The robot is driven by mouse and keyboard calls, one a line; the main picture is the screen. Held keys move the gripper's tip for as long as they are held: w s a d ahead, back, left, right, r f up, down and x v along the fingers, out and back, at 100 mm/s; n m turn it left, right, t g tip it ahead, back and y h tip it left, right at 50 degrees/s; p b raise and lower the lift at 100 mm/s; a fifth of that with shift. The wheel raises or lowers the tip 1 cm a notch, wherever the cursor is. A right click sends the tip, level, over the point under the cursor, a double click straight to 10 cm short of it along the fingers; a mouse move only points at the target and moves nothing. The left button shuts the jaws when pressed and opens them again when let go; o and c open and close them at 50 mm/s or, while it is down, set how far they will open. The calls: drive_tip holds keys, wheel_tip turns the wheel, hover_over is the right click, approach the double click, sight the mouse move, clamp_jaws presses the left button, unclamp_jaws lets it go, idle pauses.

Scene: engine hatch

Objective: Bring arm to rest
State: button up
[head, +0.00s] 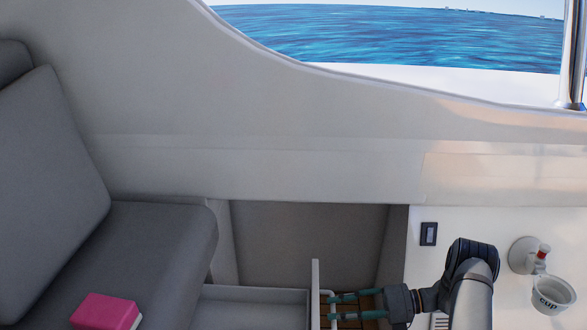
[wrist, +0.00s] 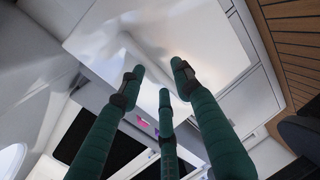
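My gripper (head: 334,308) is at the bottom of the head view, right of centre, with its green-sleeved fingers pointing left. In the wrist view my gripper (wrist: 157,78) shows three green fingers with dark bands, spread apart with nothing between them. In the head view the fingertips are close to the upright white hatch panel (head: 315,285), which is seen edge-on. I cannot tell whether they touch it. My arm comes in from the lower right and hides part of the floor and wall there.
A grey cushioned seat (head: 160,245) is at the left with a pink and white block (head: 106,311) on it. A white cup (head: 553,295) sits in a wall holder at the right, near a dark switch (head: 428,233). Slatted wooden floor (wrist: 290,45) shows in the wrist view.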

drive_tip(key=shift+x, duration=0.9)
drive_tip(key=shift+a, duration=0.25)
drive_tip(key=shift+d, duration=0.3)
drive_tip(key=w+v, duration=0.1)
drive_tip(key=v, duration=1.1)
drive_tip(key=shift+s+x, duration=0.25)
drive_tip(key=shift+x, duration=0.95)
drive_tip(key=shift+s+x, duration=0.25)
drive_tip(key=shift+x, duration=0.9)
